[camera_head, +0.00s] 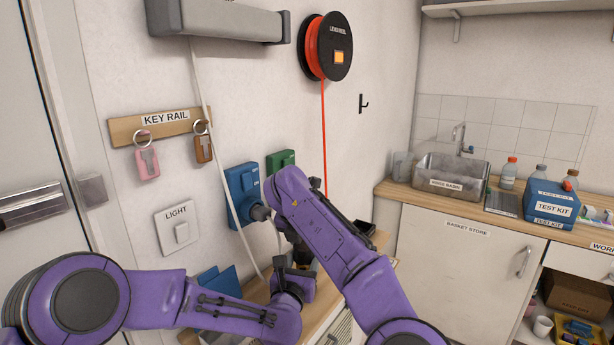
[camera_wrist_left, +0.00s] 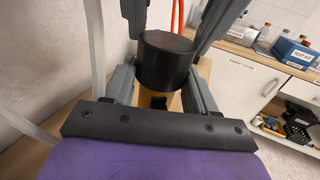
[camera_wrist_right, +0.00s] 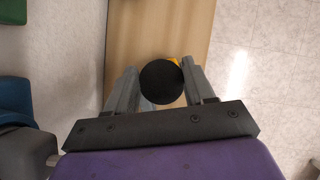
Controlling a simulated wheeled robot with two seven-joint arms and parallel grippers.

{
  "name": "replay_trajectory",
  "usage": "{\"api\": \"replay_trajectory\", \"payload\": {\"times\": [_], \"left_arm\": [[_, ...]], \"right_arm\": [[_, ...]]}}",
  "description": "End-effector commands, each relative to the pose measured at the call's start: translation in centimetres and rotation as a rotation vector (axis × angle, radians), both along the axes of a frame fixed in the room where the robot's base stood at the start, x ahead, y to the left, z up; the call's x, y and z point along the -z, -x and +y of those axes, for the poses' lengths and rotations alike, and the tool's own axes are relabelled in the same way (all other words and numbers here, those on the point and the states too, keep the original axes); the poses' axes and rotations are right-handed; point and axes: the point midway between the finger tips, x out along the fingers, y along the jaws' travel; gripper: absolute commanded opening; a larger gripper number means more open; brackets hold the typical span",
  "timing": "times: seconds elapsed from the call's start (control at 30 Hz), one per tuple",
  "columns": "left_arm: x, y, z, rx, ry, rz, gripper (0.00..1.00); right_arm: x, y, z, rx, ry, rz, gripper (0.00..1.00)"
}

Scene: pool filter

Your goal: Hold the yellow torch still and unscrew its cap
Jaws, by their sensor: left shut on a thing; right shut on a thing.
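The torch stands upright between my two grippers, and my arms hide it in the head view. Its black cap (camera_wrist_left: 166,60) is on top, and a bit of the yellow torch body (camera_wrist_left: 158,101) shows under it in the left wrist view. My left gripper (camera_wrist_left: 163,95) is shut on the body from the side, below the cap. My right gripper (camera_wrist_right: 160,88) is shut on the round cap, seen from above in the right wrist view, with a sliver of yellow (camera_wrist_right: 174,61) beside it. I cannot tell whether a gap separates cap and body.
A wooden bench top (camera_wrist_right: 150,30) lies beneath the grippers. A blue wall box (camera_head: 240,190) and a green one (camera_head: 280,160) are close to my right arm. A red hose (camera_head: 324,140) hangs from a reel (camera_head: 330,47). The counter with a rinse basin (camera_head: 452,178) stands right.

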Motion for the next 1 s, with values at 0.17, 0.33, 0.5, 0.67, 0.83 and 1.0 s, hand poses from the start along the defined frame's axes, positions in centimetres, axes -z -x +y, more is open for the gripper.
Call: {"api": "replay_trajectory", "payload": {"times": [0.17,0.33,0.5,0.67,0.83,1.0], "left_arm": [[-0.1,-0.1,0.2,-0.005,0.003,-0.001,0.20],[-0.1,-0.1,0.1,-0.004,0.002,-0.001,0.20],[-0.1,-0.1,0.1,-0.003,0.002,-0.001,0.20],[-0.1,-0.1,0.1,-0.003,0.002,-0.001,0.20],[-0.1,-0.1,0.1,-0.002,0.001,-0.002,0.20],[-0.1,0.0,0.1,-0.002,0.001,-0.002,0.21]], "right_arm": [[0.0,0.0,-0.1,0.003,-0.001,0.000,0.00],[0.0,0.0,-0.1,0.002,0.000,0.000,0.77],[-0.1,0.0,0.0,0.002,-0.001,-0.001,0.77],[-2.2,-0.7,-1.6,0.027,-0.008,-0.032,0.77],[-7.7,-1.9,-6.2,0.021,-0.028,-0.077,0.77],[-10.7,-0.5,-6.7,-0.180,-0.032,-0.070,0.77]]}}
